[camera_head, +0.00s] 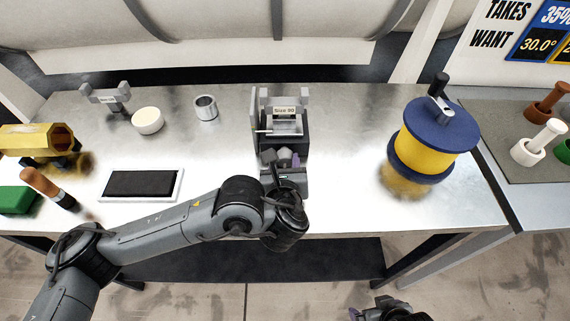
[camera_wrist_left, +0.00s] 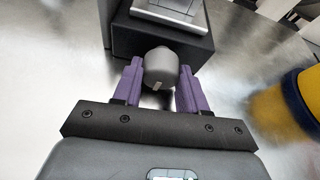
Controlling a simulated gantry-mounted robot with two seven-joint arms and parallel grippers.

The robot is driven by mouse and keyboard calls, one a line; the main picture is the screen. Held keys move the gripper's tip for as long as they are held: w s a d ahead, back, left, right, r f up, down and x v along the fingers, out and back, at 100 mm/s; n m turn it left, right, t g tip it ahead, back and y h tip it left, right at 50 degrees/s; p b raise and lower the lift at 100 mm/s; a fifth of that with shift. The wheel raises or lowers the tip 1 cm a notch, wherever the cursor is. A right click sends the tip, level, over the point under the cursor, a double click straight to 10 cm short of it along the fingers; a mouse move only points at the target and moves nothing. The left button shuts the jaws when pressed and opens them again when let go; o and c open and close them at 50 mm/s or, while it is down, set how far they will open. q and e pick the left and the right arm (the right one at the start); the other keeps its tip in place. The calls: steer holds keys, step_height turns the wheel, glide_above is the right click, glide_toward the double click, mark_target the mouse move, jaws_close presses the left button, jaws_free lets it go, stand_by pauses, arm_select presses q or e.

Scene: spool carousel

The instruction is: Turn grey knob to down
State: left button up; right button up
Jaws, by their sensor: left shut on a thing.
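The grey knob (camera_wrist_left: 161,68) sticks out from the front of a dark box-shaped device (camera_wrist_left: 185,38). In the left wrist view a small pale mark shows on the knob's lower edge, slightly left of its middle. My left gripper (camera_wrist_left: 160,82) has its purple fingers on either side of the knob and is shut on it. In the head view the device (camera_head: 281,132) bears a "Size 90" label, and my left gripper (camera_head: 285,160) is at its front and hides most of the knob. My right gripper (camera_head: 358,313) shows only partly at the bottom edge, its jaws unclear.
A yellow and blue spool carousel (camera_head: 432,140) stands to the right. A white bowl (camera_head: 148,121), a metal cup (camera_head: 206,108) and a black-topped pad (camera_head: 141,184) lie to the left. The metal tabletop between device and carousel is clear.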

arm_select(q)
steer(key=shift+f+n, duration=0.15)
steer(key=shift+n, duration=0.15)
steer(key=shift+h, duration=0.3)
arm_select(e)
steer(key=shift+f, duration=0.5)
arm_select(q)
steer(key=o, duration=1)
steer(key=shift+o, duration=0.2)
arm_select(e)
steer(key=shift+d, duration=0.15)
arm_select(q)
steer(key=shift+r, duration=0.2)
arm_select(e)
steer(key=shift+r, duration=0.1)
arm_select(q)
steer(key=p+v, duration=0.5)
steer(key=v, duration=0.4)
steer(key=shift+s+d+r, duration=0.1)
steer(key=shift+p+v, duration=0.45)
steer(key=shift+v, duration=0.3)
arm_select(e)
step_height(320, 180, up, 6)
steer(key=shift+f, duration=0.1)
